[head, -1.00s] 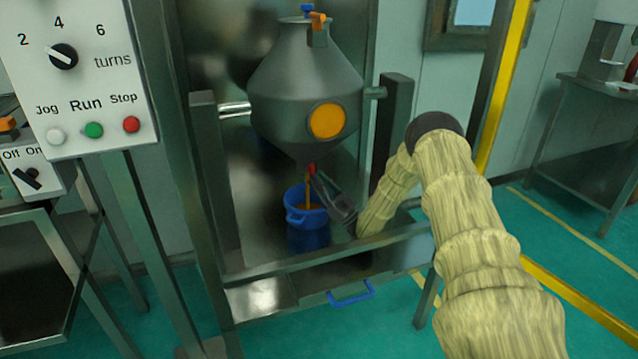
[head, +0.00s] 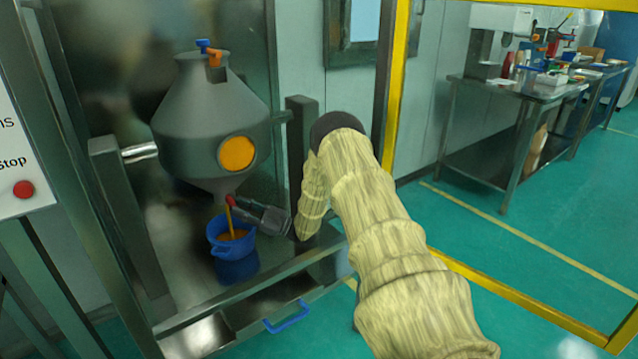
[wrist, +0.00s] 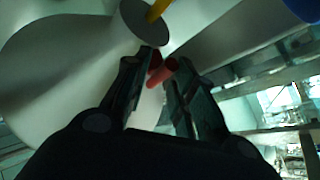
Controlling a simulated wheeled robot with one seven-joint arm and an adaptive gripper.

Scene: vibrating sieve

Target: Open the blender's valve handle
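The blender is a grey cone-shaped vessel (head: 205,125) with an orange round port, hung in a frame in the head view. Its red valve handle (head: 230,201) is at the bottom outlet. An orange stream (head: 230,219) runs from the outlet into a blue pot (head: 232,248). My gripper (head: 243,207) is just right of the outlet, its tips close to the handle. In the wrist view, the red handle (wrist: 163,73) shows between the tips of my gripper (wrist: 165,68). The fingers stand apart with some gap around it; firm contact is not visible.
A metal rail (head: 255,287) and a blue drawer handle (head: 286,318) are in front of the pot. A dark post (head: 301,150) stands right of the vessel. A yellow frame (head: 400,80) is beyond my arm. A steel bench (head: 510,92) is at the right.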

